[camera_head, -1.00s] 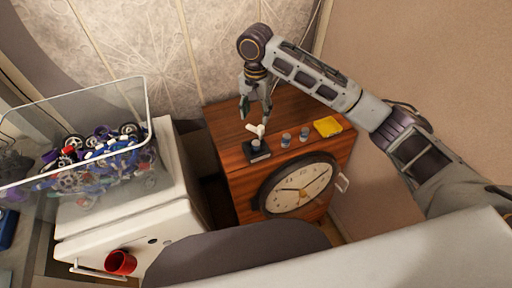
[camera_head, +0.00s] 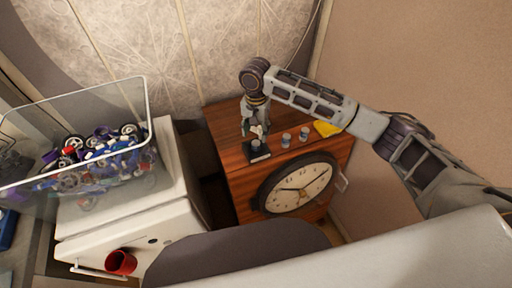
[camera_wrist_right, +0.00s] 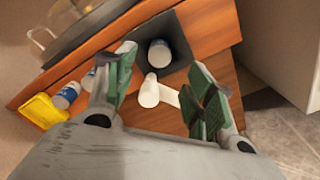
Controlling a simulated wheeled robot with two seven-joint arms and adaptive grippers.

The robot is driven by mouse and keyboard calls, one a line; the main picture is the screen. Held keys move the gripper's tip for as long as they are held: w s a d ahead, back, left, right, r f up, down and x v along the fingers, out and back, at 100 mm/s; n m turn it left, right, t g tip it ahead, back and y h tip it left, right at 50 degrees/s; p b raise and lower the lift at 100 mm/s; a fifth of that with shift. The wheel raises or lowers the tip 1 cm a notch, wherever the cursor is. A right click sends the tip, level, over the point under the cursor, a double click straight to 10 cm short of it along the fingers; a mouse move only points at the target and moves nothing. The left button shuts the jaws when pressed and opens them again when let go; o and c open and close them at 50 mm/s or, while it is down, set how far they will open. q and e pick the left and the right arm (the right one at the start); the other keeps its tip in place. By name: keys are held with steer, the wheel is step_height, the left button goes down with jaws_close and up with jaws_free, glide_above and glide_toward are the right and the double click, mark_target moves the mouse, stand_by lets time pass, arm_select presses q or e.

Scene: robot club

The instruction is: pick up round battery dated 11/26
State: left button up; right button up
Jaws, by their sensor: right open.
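Several small round batteries stand on the wooden cabinet top; their dates are too small to read. In the head view, one battery (camera_head: 286,139) and another battery (camera_head: 304,133) stand right of a black holder (camera_head: 260,156). In the right wrist view, a white-topped battery (camera_wrist_right: 159,53) stands in the black holder (camera_wrist_right: 182,45). Two bluish-labelled batteries show at left, one (camera_wrist_right: 66,95) clear and one (camera_wrist_right: 88,80) partly behind a finger. My right gripper (camera_wrist_right: 162,62) is open and points down above the holder, empty, with the holder's battery between its fingertips in this view. My left gripper is not visible.
A white two-part piece (camera_wrist_right: 149,92) lies between the fingers in the wrist view, near the holder. A yellow item (camera_head: 326,128) lies at the cabinet's right. A round clock (camera_head: 298,186) covers the cabinet front. A clear bin (camera_head: 70,170) of parts stands left.

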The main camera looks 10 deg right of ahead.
mark_target(256, 142)
steer(key=shift+f, duration=0.15)
steer(key=shift+s+f+p, duration=0.15)
steer(key=shift+f, duration=1.1)
steer(key=shift+s+f+p, duration=0.1)
steer(key=shift+f+p, duration=0.05)
steer(key=shift+f, duration=1.1)
jaws_close()
steer(key=shift+r, duration=0.1)
step_height(256, 142, up, 10)
